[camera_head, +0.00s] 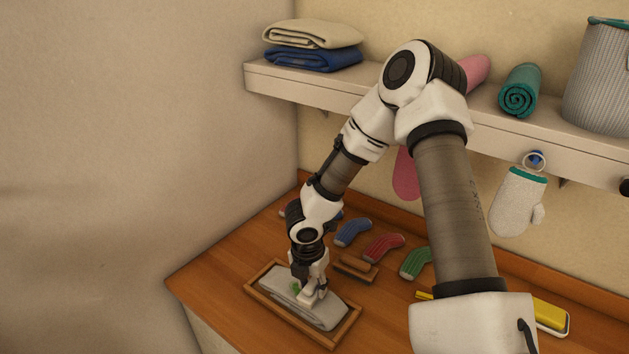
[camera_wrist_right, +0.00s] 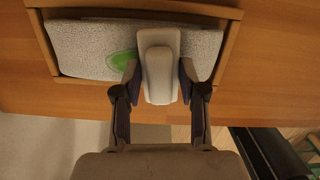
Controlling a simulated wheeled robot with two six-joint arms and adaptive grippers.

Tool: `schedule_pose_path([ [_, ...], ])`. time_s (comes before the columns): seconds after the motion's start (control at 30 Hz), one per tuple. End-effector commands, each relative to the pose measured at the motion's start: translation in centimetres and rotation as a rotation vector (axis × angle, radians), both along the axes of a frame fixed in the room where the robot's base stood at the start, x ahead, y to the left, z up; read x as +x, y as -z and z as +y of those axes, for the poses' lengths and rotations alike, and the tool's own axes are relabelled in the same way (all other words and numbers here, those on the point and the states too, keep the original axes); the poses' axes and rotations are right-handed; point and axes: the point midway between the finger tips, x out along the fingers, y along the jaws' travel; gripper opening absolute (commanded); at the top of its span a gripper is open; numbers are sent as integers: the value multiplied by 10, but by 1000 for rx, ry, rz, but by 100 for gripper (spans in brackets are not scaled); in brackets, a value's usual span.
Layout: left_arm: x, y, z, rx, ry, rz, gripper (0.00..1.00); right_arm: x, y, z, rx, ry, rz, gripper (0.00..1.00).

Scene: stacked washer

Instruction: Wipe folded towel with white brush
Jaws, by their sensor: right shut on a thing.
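The folded towel (camera_head: 279,289) is light grey and lies in a shallow wooden tray (camera_head: 345,329) on the wooden counter. In the right wrist view the towel (camera_wrist_right: 85,42) has a round green spot (camera_wrist_right: 122,62) on it, left of the brush. My right gripper (camera_head: 312,288) is shut on the white brush (camera_wrist_right: 159,66), with one finger on each side of it. The brush is over the towel and seems to rest on it; its underside is hidden. My left gripper is not in view.
Blue, red and green socks (camera_head: 383,247) and a wooden brush (camera_head: 356,268) lie behind the tray. A yellow-and-white item (camera_head: 551,315) is at right, partly behind my arm. A wall shelf (camera_head: 283,79) holds folded cloths. A white mitt (camera_head: 517,202) hangs below it.

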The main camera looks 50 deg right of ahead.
Motion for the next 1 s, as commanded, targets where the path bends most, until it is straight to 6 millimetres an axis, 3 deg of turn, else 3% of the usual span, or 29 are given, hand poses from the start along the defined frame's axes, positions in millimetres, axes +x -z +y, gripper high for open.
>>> schedule_pose_path([
  [0.2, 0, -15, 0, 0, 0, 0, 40, 23, -1, 2, -2, -1, 0, 13],
  [0.37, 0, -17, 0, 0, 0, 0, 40, 29, 0, 3, -1, -1, -1, 13],
  [0.7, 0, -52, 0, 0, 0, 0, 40, 60, -5, 5, -1, -2, 0, 13],
  [1.0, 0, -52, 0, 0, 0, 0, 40, 66, 0, 6, 1, -1, -2, 13],
])
